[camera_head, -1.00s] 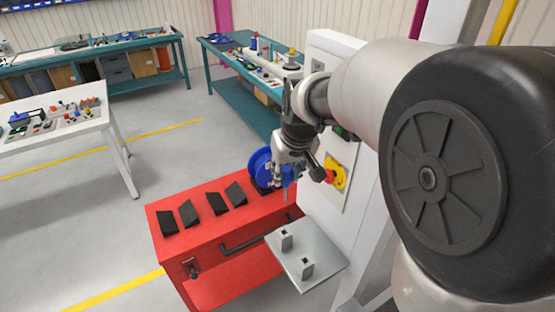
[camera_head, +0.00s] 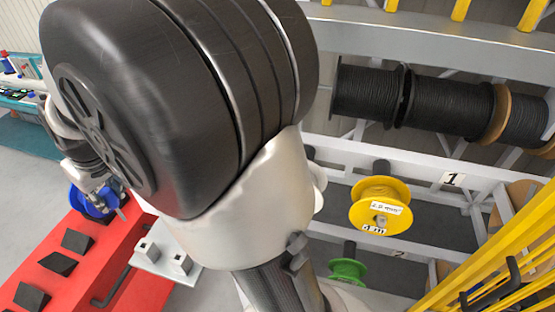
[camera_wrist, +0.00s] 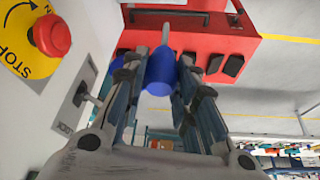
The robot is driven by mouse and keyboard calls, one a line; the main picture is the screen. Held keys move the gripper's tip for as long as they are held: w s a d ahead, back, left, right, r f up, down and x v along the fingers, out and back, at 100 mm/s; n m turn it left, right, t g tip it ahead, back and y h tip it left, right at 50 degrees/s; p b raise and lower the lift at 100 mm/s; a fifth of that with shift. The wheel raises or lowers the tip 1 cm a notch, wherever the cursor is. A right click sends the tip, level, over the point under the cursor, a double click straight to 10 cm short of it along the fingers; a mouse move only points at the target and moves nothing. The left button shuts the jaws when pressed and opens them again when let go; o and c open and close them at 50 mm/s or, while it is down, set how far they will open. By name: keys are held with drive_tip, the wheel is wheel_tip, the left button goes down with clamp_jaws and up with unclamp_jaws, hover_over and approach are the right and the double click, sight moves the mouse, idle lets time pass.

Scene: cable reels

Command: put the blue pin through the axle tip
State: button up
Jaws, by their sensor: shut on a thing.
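My gripper (camera_wrist: 161,62) is shut on the blue pin (camera_wrist: 160,76), whose blue head sits between the fingers. Its grey shank points away from the palm in the wrist view. In the head view my gripper (camera_head: 106,195) is at the far left, above the red cabinet and in front of a blue reel (camera_head: 86,205). A yellow reel (camera_head: 365,191) hangs on the rack at right, with a grey axle tip (camera_head: 381,220) showing at its front. The gripper is far to the left of this tip. Any hole in the tip is too small to make out.
The red cabinet (camera_head: 70,285) carries several black wedge blocks. A grey shelf (camera_head: 150,263) beside it holds two small square posts. A green reel (camera_head: 347,270) hangs below the yellow one. Yellow bars (camera_head: 500,255) stand at right. My arm covers the middle.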

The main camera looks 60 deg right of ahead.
sight(116, 208)
wheel_tip(116, 208, down, 5)
drive_tip(key=shift+f+b, duration=0.2)
drive_tip(key=shift+b, duration=0.2)
wheel_tip(116, 208, down, 13)
drive_tip(key=b, duration=0.9)
drive_tip(key=shift+r+b, duration=0.2)
drive_tip(key=shift+b, duration=0.1)
drive_tip(key=o, duration=1.1)
drive_tip(key=v, duration=1.2)
drive_tip(key=shift+r, duration=0.1)
